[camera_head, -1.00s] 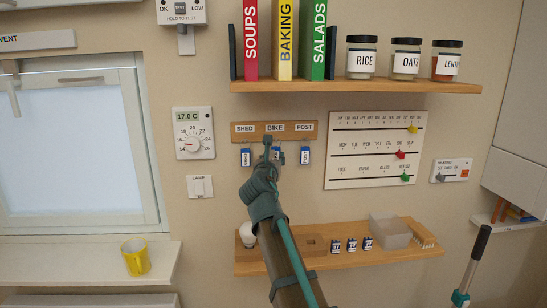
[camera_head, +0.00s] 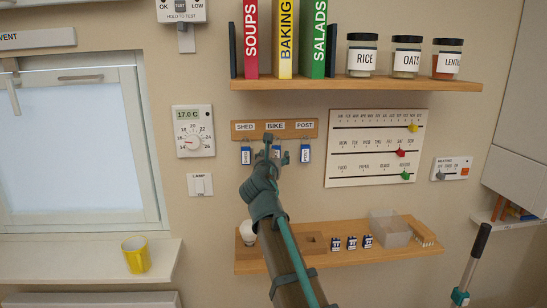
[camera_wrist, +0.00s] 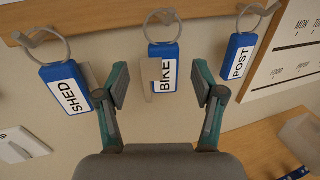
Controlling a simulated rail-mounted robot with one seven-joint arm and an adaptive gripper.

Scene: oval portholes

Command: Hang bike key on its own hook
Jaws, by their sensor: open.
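The bike key (camera_wrist: 163,70) has a blue tag with a white BIKE label, and a pale key part shows beside the tag. Its ring is around the middle hook (camera_wrist: 162,15), and the tag hangs below. My gripper (camera_wrist: 161,85) is open in the wrist view, with one finger on each side of the tag and gaps to both. In the head view my gripper (camera_head: 272,152) is in front of the rail's middle and partly hides the bike key (camera_head: 277,149). The wooden rail (camera_head: 297,134) carries SHED, BIKE and POST labels.
The shed key (camera_wrist: 65,88) hangs close left of my gripper and the post key (camera_wrist: 239,56) close right. A shelf with books and jars (camera_head: 365,84) is above. A lower shelf (camera_head: 290,263) holds small labelled items and a clear box (camera_head: 390,229).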

